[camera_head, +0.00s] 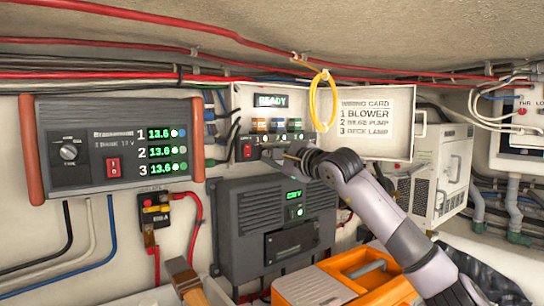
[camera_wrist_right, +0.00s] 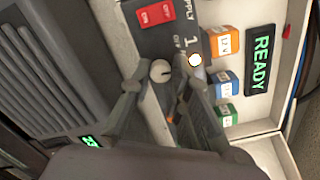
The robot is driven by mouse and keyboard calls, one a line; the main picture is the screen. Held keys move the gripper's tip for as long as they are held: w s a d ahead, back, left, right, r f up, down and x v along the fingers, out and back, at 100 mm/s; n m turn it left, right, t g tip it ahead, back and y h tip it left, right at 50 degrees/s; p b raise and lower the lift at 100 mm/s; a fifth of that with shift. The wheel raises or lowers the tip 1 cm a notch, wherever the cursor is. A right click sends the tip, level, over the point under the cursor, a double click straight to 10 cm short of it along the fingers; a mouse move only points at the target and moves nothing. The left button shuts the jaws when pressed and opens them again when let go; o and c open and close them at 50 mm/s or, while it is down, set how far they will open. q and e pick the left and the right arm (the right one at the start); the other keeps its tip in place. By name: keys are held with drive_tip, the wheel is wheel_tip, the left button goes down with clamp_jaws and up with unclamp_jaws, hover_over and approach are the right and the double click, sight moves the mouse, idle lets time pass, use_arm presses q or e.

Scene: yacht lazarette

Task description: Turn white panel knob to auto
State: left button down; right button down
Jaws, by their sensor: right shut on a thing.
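The white panel (camera_head: 243,100) is an open box on the wall with a READY display (camera_head: 271,100), a red supply switch (camera_head: 248,150) and several coloured blocks. In the right wrist view its round pale knob (camera_wrist_right: 160,70) sits by a "1" label, with a dark pointer mark. Part of the small lettering beside it is covered. My right gripper (camera_head: 291,156) is at the lower part of this panel, its fingers (camera_wrist_right: 162,80) closed around the knob. The gripper hides the knob in the head view. My left gripper is not in view.
The open panel door (camera_head: 403,145) carries a wiring card. A yellow cable loop (camera_head: 323,102) hangs above my gripper. A grey unit (camera_head: 240,235) stands below, an orange toolbox (camera_head: 312,287) in front. A separate charger panel (camera_head: 100,118) is at left.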

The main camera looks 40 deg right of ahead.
drive_tip(key=c, duration=1.5)
unclamp_jaws()
drive_tip(key=shift+s, duration=0.1)
drive_tip(key=s, duration=0.4)
drive_tip(key=s+a, duration=0.1)
drive_tip(key=s, duration=0.6)
drive_tip(key=shift+s+a, duration=0.2)
drive_tip(key=shift+s, duration=0.2)
drive_tip(key=shift+f, duration=0.1)
